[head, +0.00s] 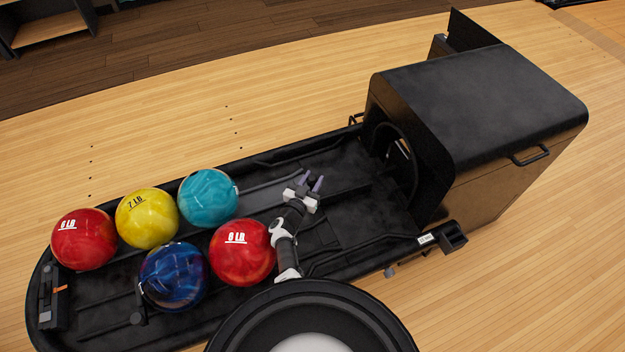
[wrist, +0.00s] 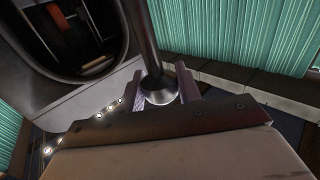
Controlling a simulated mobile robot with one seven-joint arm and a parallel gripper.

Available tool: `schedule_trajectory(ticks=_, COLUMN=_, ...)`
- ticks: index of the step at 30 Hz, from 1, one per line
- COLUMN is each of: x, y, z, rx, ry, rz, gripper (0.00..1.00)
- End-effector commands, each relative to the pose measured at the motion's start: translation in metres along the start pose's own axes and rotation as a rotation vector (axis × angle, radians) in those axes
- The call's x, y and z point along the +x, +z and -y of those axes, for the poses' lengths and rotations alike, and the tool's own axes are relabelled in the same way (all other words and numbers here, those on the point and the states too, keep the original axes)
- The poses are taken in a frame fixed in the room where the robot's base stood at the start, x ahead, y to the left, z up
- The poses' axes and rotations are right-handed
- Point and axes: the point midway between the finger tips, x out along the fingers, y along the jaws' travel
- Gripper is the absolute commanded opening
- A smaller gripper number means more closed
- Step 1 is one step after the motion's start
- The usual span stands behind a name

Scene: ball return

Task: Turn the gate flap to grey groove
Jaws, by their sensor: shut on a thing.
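My gripper (head: 310,183) is low over the black ball return tray, between the balls and the dark hood. In the wrist view its two pale fingers (wrist: 163,95) stand on either side of a dark rod (wrist: 143,35) with a rounded metal end, and are shut on it. I cannot tell from the head view whether this rod belongs to the gate flap, as the rod does not show clearly there. The gate flap is not clearly distinguishable.
Several balls sit on the tray's left half: red (head: 84,240), yellow (head: 147,218), teal (head: 208,198), dark blue (head: 173,276) and another red one (head: 242,252), close to my arm. The black hood (head: 480,110) with a round opening stands at right. Wooden floor surrounds it.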

Motion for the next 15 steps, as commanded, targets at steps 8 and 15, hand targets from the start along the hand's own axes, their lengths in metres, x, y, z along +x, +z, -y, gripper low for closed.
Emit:
schedule_trajectory(ticks=8, x=-0.0048, y=0.0034, z=0.0014, rx=-0.006, ry=0.008, rz=0.004, gripper=0.00)
schedule_trajectory(ticks=15, x=-0.0054, y=0.0045, z=0.0012, rx=-0.007, ry=0.006, rz=0.006, gripper=0.38)
